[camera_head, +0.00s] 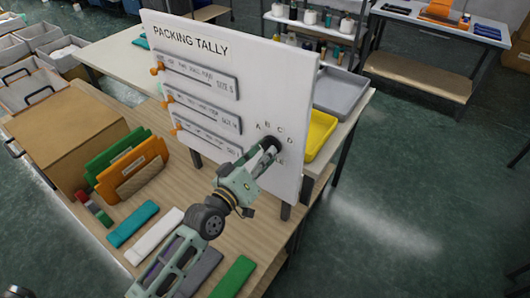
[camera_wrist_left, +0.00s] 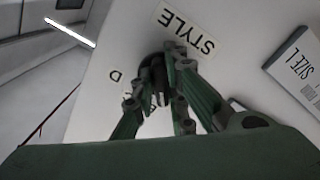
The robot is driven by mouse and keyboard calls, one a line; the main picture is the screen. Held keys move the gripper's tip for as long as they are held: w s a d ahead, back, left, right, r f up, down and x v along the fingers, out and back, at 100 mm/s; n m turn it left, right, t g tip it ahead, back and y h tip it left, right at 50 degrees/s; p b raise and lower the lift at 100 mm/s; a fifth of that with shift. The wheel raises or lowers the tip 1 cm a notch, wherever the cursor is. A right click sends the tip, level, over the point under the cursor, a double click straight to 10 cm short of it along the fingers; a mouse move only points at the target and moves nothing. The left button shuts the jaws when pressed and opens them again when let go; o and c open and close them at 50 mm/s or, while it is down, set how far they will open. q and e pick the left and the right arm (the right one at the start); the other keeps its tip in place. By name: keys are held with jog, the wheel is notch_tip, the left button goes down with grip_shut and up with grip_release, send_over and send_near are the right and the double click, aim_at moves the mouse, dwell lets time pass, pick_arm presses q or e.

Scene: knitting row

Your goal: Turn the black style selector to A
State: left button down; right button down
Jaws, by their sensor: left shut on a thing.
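The white "PACKING TALLY" board (camera_head: 170,50) stands upright on the wooden table. The black style selector (camera_head: 278,143) is a round knob at its lower right, with letters A, B, C and D in an arc above it. My left gripper (camera_head: 268,149) is shut on the selector from the front. In the left wrist view, the gripper's green fingers (camera_wrist_left: 160,95) close around the dark selector (camera_wrist_left: 152,68), next to the "STYLE" label (camera_wrist_left: 187,29) and a letter D. The fingers hide most of the knob, so I cannot tell which letter it points to.
Three grey slider panels with orange knobs (camera_head: 199,73) are on the board's left. Below stand green and orange folders (camera_head: 133,160), a cardboard box (camera_head: 62,135) and flat coloured pieces (camera_head: 132,223). Yellow (camera_head: 319,131) and grey trays (camera_head: 340,92) lie behind the board.

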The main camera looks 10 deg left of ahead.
pick_arm(q)
jog(key=shift+n, duration=1.4)
jog(key=c, duration=1.8)
grip_release()
jog(key=shift+o, duration=0.2)
jog(key=shift+s, duration=0.1)
jog(key=v, duration=1.2)
jog(key=shift+f, duration=0.1)
